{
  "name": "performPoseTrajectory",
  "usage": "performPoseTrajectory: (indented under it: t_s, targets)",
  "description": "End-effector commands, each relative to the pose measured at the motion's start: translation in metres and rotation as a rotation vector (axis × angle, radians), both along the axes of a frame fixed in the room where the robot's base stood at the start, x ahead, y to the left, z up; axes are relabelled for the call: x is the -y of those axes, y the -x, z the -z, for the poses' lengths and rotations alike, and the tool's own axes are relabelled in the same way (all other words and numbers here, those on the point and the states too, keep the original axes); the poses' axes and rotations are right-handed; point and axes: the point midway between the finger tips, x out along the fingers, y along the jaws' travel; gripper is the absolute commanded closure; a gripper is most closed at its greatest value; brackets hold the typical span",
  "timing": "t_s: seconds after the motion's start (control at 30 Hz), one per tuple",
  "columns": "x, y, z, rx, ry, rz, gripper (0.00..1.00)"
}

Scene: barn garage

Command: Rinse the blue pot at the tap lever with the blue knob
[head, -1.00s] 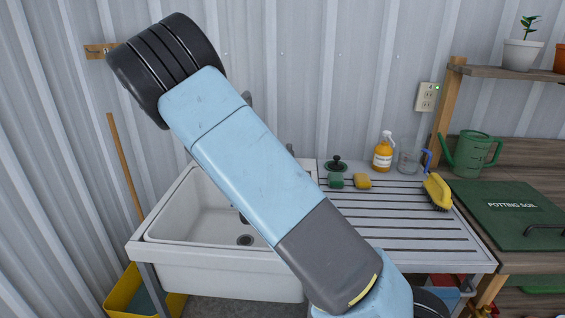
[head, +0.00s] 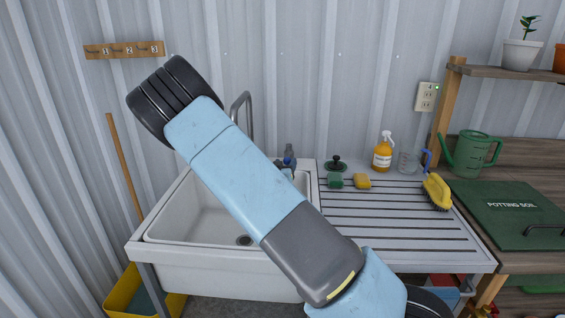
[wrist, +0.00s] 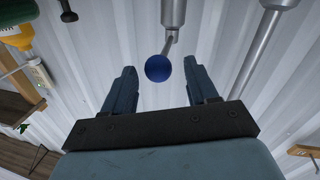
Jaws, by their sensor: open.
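The tap lever's round blue knob (wrist: 158,68) shows in the wrist view at the end of a short metal lever. My gripper (wrist: 160,80) is open and empty, its two fingers to either side of the knob in that picture; I cannot tell how far beyond the fingertips the knob is. In the head view the blue knob (head: 289,150) stands at the back of the white sink (head: 200,218), right of the arched spout (head: 240,112). I see no blue pot in either view.
The ribbed drainboard (head: 385,228) right of the sink holds a sponge (head: 362,181), a spray bottle (head: 382,154), a glass jug (head: 408,160) and a yellow brush (head: 437,191). A green watering can (head: 472,155) stands farther right. A numbered rail (head: 125,50) is on the wall.

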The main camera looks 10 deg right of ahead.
Motion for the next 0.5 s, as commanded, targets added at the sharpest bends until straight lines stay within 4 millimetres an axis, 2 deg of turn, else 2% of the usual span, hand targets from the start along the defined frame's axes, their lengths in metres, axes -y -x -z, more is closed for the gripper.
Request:
performPoseTrajectory:
  t_s: [0.2,0.5]
  targets:
    - [0.012,-0.022,0.000,0.000,0.000,0.000,0.42]
    - [0.016,-0.030,0.000,0.000,0.000,-0.002,0.42]
